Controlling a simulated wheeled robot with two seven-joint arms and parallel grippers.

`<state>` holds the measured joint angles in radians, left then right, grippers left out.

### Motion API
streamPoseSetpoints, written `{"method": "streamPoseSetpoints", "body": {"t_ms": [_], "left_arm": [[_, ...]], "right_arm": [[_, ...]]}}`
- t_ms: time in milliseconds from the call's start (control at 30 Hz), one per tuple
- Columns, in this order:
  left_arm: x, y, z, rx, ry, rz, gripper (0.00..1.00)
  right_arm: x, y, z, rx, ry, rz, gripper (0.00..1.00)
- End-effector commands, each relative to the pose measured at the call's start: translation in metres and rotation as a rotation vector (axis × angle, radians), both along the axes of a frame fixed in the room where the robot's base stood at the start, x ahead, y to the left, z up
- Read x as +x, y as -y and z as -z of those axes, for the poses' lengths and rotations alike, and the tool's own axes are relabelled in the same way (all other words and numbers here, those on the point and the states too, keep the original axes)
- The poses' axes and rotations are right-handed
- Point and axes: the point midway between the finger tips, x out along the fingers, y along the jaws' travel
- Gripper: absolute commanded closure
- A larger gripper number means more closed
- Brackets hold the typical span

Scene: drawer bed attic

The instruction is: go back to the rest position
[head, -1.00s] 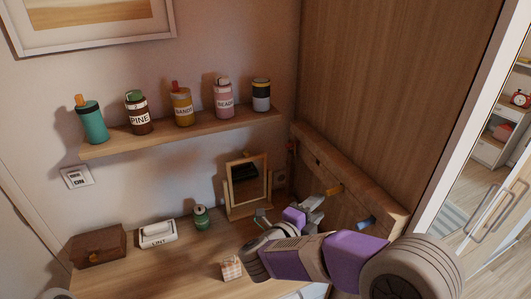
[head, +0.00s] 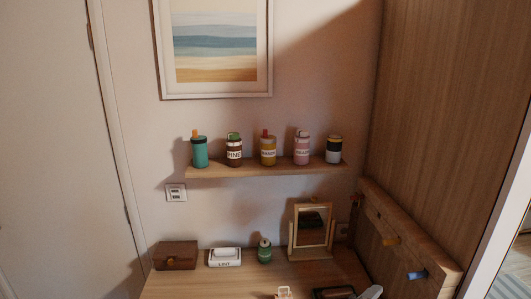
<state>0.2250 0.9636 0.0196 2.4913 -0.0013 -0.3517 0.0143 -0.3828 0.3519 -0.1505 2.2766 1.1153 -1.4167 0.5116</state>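Neither of my grippers shows clearly in the head view. A pale shape (head: 371,292) at the bottom edge is cut off, and I cannot tell what it is. A wooden desk (head: 210,283) fills the lower middle. On it are a brown box (head: 176,256), a white lint holder (head: 225,257), a green jar (head: 265,251) and a small standing mirror (head: 311,228).
A wall shelf (head: 265,170) carries several bottles in a row. A wooden panel with pegs (head: 410,250) and a tall wooden wall (head: 445,110) bound the right. A door (head: 50,150) is on the left. A framed picture (head: 215,45) hangs above.

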Motion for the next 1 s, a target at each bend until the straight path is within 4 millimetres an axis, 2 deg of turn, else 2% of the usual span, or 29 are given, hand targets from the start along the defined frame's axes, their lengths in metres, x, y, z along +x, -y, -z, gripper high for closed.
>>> {"method": "streamPoseSetpoints", "body": {"t_ms": [33,133,267,367,400,467,500,567,600,700,833,900,1000], "left_arm": [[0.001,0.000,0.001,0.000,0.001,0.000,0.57],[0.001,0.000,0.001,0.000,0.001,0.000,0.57],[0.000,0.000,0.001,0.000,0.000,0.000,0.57],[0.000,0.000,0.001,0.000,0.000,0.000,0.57],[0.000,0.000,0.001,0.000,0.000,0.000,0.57],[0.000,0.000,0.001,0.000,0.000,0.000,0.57],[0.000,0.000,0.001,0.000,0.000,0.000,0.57],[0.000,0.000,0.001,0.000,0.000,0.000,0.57],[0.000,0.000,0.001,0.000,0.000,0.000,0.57],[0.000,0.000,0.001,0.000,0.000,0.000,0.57],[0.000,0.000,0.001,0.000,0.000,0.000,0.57],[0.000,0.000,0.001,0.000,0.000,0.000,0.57],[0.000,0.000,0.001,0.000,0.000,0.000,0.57]], "right_arm": [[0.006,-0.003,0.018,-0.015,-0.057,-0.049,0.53],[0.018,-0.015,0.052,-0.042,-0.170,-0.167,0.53],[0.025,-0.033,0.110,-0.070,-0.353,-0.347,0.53],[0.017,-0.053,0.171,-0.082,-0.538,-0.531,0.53],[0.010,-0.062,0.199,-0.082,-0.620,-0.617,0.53],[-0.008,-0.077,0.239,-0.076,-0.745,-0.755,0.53],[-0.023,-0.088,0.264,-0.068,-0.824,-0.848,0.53],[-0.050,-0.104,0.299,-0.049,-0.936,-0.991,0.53],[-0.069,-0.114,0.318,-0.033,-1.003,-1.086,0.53],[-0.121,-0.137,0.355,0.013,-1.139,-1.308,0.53],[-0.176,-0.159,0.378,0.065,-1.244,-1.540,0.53],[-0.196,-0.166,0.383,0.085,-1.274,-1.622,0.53],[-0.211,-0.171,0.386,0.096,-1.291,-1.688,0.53]]}}
